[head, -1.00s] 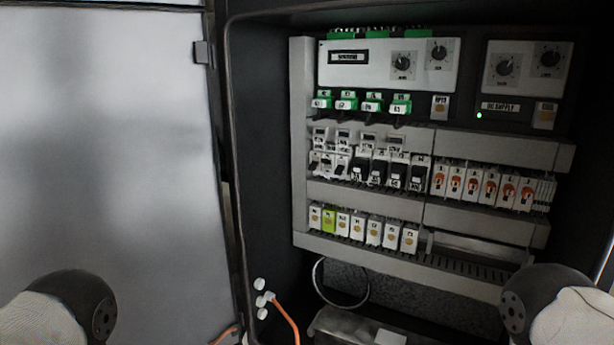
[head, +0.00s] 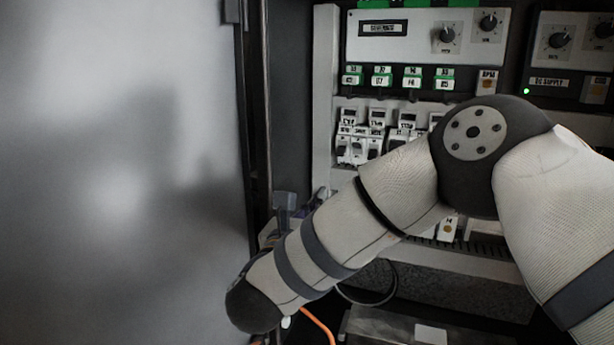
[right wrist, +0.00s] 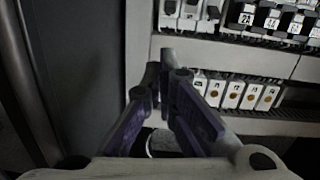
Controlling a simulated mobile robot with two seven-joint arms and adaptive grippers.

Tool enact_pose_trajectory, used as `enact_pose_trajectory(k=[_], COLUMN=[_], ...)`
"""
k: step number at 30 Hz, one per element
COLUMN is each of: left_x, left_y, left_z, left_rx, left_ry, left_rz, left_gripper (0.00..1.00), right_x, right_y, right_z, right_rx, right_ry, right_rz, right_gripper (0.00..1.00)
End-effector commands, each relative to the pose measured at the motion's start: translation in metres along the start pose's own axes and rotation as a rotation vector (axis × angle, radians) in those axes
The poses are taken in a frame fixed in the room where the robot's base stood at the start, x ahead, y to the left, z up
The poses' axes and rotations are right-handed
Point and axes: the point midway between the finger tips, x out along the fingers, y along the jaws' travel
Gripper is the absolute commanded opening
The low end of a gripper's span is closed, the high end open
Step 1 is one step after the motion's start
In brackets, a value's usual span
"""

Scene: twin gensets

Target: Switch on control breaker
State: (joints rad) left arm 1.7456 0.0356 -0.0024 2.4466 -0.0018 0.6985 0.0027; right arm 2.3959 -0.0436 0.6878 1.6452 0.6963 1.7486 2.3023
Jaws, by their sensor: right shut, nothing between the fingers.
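A row of miniature breakers (head: 358,145) sits in the middle of the open cabinet, white ones at the left. The black ones to their right (right wrist: 265,20) show in the right wrist view; in the head view my right arm largely hides them. I cannot read which is the control breaker. My right gripper (head: 284,203) is in front of the cabinet's left side, below and left of the breakers. In the right wrist view its purple fingers (right wrist: 168,65) are together and empty, pointing up just below the white breakers (right wrist: 188,12), apart from them as far as I can tell. My left gripper is out of view.
A lower row of white modules with orange dots (right wrist: 238,93) lies right of the fingers. A controller panel with knobs (head: 415,32) is above. The cabinet door (head: 120,170) stands at the left. An orange cable (head: 318,325) hangs low.

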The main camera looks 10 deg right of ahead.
Motion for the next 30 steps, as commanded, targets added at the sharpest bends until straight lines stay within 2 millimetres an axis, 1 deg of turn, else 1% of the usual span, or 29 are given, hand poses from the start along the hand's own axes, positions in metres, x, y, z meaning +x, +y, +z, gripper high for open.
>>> enact_pose_trajectory(k=[1,4,11,14,17,24,27,30], left_x=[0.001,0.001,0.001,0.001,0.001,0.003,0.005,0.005], left_y=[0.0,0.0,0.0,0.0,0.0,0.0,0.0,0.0], left_z=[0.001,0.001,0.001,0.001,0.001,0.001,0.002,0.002], left_rx=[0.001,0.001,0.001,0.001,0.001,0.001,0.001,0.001], left_ry=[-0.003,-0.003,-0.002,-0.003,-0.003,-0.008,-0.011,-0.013], left_rz=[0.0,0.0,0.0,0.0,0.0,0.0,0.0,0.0], left_gripper=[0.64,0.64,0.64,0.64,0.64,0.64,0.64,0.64], right_x=[0.001,0.002,0.002,0.008,0.024,0.072,0.087,0.097], right_y=[-0.002,-0.003,-0.003,-0.004,-0.005,-0.006,-0.006,-0.006], right_z=[0.006,0.013,0.013,0.013,0.013,0.013,0.013,0.013], right_rx=[0.05,0.095,0.093,0.092,0.092,0.091,0.09,0.09], right_ry=[-0.008,-0.018,-0.018,-0.018,-0.018,-0.018,-0.017,-0.017], right_rz=[-0.022,-0.039,-0.037,-0.038,-0.039,-0.037,-0.036,-0.035], right_gripper=[0.0,0.0,0.0,0.0,0.0,0.0,0.0,0.0])
